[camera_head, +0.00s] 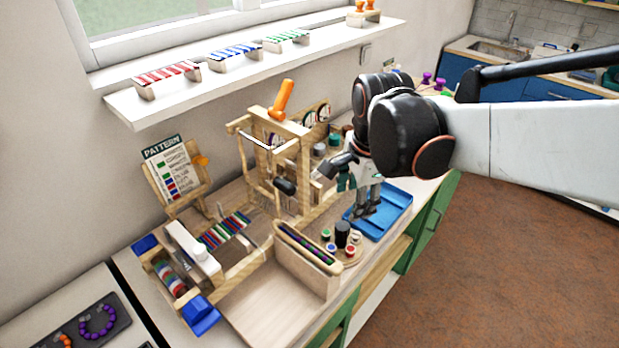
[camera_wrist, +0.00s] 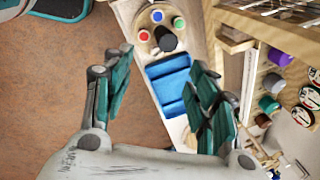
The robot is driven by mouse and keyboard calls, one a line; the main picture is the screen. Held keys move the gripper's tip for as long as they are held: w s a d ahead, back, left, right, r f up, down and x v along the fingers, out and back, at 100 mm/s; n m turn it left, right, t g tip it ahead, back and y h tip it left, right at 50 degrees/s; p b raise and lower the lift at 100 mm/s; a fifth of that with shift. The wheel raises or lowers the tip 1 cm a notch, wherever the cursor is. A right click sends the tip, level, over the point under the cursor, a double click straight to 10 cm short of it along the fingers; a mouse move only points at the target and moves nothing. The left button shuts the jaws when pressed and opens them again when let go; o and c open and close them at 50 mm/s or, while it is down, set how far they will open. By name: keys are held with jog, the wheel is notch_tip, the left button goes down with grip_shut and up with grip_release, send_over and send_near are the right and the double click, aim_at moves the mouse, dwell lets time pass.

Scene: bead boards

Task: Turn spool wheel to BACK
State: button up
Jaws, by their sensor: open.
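A round wooden disc (camera_head: 347,261), probably the spool wheel, lies on the bench. It carries red, blue and green capped spools around a dark upright knob (camera_head: 342,233). In the wrist view the disc (camera_wrist: 150,47) and the knob (camera_wrist: 167,40) show at the top, ahead of my fingertips. My gripper (camera_head: 366,208) points down over the blue tray, behind the disc and apart from it. Its fingers are spread with nothing between them in the wrist view (camera_wrist: 162,60). No BACK mark can be read.
The blue tray (camera_head: 395,213) lies under my gripper. A tall wooden frame (camera_head: 305,170) with an orange lever stands to the left. A wooden rack (camera_head: 307,247) of coloured rods stands beside the disc. Round dials (camera_wrist: 311,97) are at the wrist view's right.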

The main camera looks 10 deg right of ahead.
aim_at(343, 226)
jog(key=w+f+m+g+p, duration=0.1)
jog(key=w+m+g+p, duration=0.15)
jog(key=w+m, duration=0.4)
jog(key=shift+m, duration=0.95)
jog(key=f+b, duration=0.1)
jog(key=f, duration=0.3)
jog(key=s+f+b, duration=0.1)
jog(key=f+b, duration=0.1)
jog(key=f, duration=0.3)
jog(key=f+b, duration=0.2)
jog(key=f, duration=0.2)
jog(key=shift+s+f, duration=0.35)
jog(key=shift+f, duration=0.05)
jog(key=c, duration=1.1)
